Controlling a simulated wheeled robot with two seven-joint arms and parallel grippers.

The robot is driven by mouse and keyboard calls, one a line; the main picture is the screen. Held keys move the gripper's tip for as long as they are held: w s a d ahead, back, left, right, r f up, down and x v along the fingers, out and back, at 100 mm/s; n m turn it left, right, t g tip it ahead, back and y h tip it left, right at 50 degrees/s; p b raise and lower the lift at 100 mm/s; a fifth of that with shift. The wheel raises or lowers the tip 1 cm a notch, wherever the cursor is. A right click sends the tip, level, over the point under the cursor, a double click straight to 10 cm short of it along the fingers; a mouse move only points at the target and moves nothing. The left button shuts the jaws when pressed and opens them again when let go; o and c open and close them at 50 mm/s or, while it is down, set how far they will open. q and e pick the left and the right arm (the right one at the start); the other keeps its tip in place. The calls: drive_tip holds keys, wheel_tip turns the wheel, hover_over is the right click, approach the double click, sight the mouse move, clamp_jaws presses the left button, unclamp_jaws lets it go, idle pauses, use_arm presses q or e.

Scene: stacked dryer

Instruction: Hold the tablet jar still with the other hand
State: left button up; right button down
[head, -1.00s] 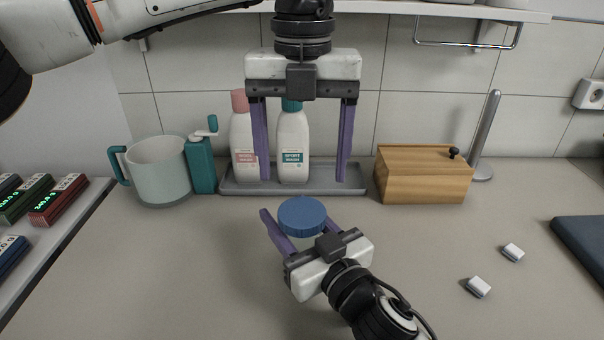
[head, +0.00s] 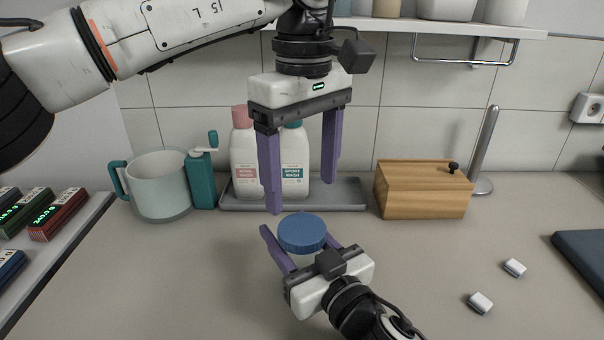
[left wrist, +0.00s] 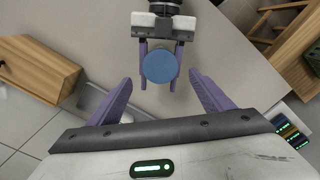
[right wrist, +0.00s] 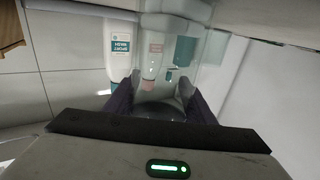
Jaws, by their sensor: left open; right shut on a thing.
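The tablet jar shows mainly as its round blue lid (head: 302,232) at the middle of the counter. My right gripper (head: 297,243) is shut on the jar below the lid, one finger on each side. In the right wrist view, a see-through body fills the space between its fingers (right wrist: 160,108). My left gripper (head: 302,195) is open and empty above and behind the jar, its fingers pointing down. In the left wrist view the blue lid (left wrist: 160,66) lies between the left fingertips in the picture, apart from them. The jar's lower body is hidden in the head view.
A grey tray (head: 345,193) with two bottles stands behind the jar. A pale green mug (head: 160,190) and a teal grinder (head: 202,180) are at the left, a wooden box (head: 422,190) at the right. Two small white blocks (head: 481,303) lie front right. The counter beside the jar is clear.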

sight(302, 227)
use_arm(q)
drive_tip(key=m, duration=0.6)
drive_tip(key=shift+m, duration=0.4)
drive_tip(key=m, duration=0.6)
drive_tip(key=shift+f, duration=4)
drive_tip(key=shift+c, duration=0.3)
